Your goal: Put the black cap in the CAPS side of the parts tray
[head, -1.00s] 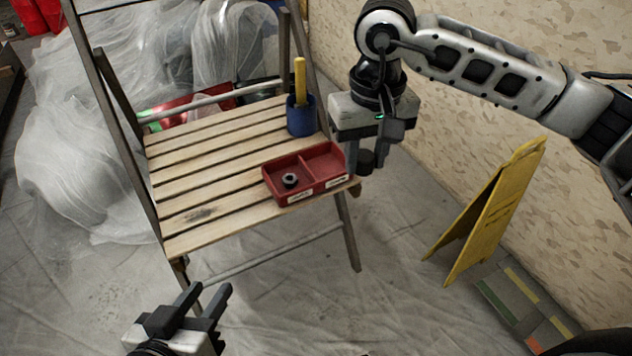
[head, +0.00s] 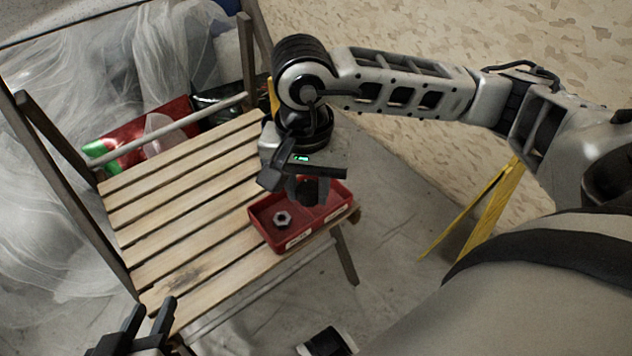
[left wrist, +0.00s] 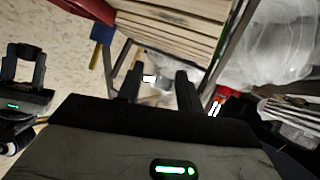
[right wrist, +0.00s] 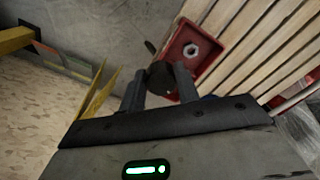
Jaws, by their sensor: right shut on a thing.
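The red two-compartment parts tray (head: 318,231) sits at the front right corner of a slatted wooden chair seat. A grey hex nut (head: 282,219) lies in its left compartment. Each compartment has a front label, too small to read. My right gripper (head: 308,190) is over the tray, near the divider and right compartment, partly hiding them. It is shut on the black cap, which shows between its fingers in the right wrist view (right wrist: 160,77); the nut also shows there (right wrist: 190,50). My left gripper (head: 148,314) is open and empty, low at the chair's near left side.
The wooden chair (head: 180,220) has a mostly bare seat and upright posts. A yellow floor sign (head: 482,212) stands right. Plastic sheeting lies behind the chair.

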